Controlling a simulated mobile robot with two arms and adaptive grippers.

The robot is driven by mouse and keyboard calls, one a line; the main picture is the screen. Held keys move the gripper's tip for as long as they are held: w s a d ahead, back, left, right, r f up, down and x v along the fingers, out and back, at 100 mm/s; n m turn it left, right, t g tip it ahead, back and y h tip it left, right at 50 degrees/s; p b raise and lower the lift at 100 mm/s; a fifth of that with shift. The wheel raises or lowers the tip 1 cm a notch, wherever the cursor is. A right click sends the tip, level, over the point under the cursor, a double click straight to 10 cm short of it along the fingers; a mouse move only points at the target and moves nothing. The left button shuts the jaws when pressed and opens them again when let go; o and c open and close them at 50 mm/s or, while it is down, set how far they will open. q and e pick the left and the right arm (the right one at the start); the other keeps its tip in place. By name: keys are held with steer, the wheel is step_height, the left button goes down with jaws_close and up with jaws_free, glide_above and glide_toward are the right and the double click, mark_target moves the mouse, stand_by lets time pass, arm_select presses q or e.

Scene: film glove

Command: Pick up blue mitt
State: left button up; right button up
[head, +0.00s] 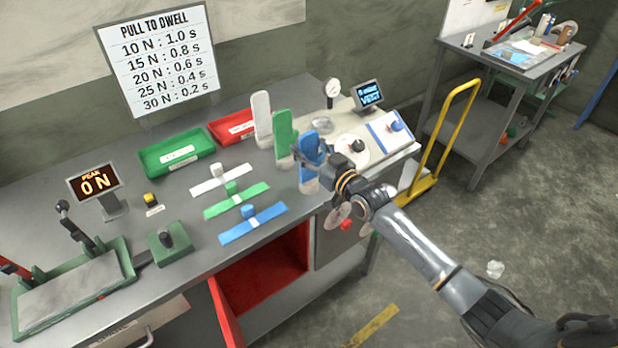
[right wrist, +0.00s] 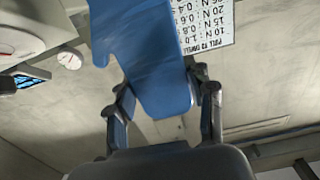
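The blue mitt (head: 312,150) stands upright at the front end of a row with a white mitt (head: 262,118) and a green mitt (head: 284,138). My right gripper (head: 310,150) is at the blue mitt, partly over it. In the right wrist view the blue mitt (right wrist: 155,65) lies between the two fingers of my right gripper (right wrist: 163,88), which appear to press on both its edges. A pale piece shows at the mitt's lower end in the head view; whether the mitt is lifted off it is unclear. My left gripper is not in view.
Green (head: 177,154) and red (head: 232,127) trays stand behind. White, green and blue strips (head: 253,223) lie left of the mitts. A gauge (head: 332,90) and small screen (head: 368,95) stand right. A yellow-handled cart (head: 440,135) is beyond the bench's right end.

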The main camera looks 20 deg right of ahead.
steer(key=c, duration=0.7)
steer(key=shift+c, duration=0.4)
steer(key=shift+r, duration=0.15)
